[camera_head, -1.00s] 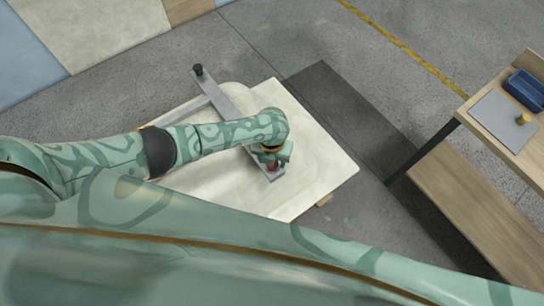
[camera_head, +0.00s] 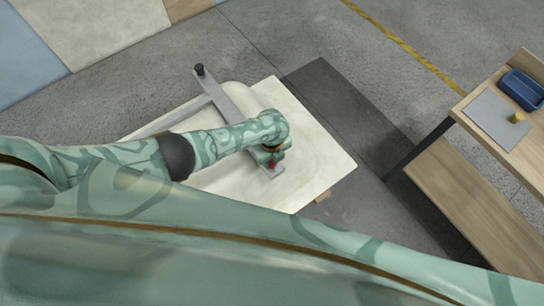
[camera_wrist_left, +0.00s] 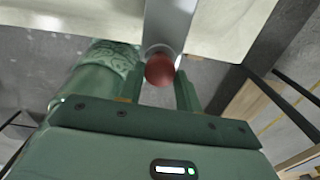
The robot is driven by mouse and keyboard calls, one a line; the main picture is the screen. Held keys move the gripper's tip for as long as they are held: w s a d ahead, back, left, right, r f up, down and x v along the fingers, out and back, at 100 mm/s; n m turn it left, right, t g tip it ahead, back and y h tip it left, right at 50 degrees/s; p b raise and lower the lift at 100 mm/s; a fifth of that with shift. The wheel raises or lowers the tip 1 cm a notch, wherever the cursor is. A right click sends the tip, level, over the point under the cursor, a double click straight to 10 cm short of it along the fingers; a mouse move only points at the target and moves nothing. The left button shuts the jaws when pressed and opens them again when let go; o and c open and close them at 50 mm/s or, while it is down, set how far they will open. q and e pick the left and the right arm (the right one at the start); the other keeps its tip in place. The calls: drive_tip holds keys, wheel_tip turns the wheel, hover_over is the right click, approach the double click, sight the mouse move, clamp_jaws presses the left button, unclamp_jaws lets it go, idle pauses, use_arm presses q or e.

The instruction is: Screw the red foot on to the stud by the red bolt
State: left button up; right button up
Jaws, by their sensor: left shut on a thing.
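The red foot (camera_wrist_left: 160,70) is round and sits between the two fingers of my left gripper (camera_wrist_left: 159,86), which is shut on it. In the head view the left gripper (camera_head: 270,157) is over the near end of a grey metal bar (camera_head: 232,112), with a little red of the foot (camera_head: 272,165) showing. The foot is at the end of the bar in the wrist view. The stud is hidden, and I cannot tell how far the foot is on it. I cannot make out the red bolt separately. My right gripper is not in view.
The bar lies across an upturned cream tub shell (camera_head: 318,155). A black foot (camera_head: 200,70) stands at the bar's far end. At the right, a wooden bench (camera_head: 490,140) holds a grey mat (camera_head: 490,115), a blue tray (camera_head: 520,92) and a small yellow piece (camera_head: 517,117).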

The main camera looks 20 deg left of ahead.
use_arm(q)
drive_tip(key=m+b, duration=0.1)
drive_tip(key=m, duration=0.2)
drive_tip(key=shift+f, duration=0.15)
drive_tip(key=m+b, duration=0.1)
drive_tip(key=m, duration=0.4)
drive_tip(key=o, duration=0.6)
drive_tip(key=shift+m, duration=0.9)
drive_tip(key=o, duration=0.5)
drive_tip(key=shift+o, duration=0.2)
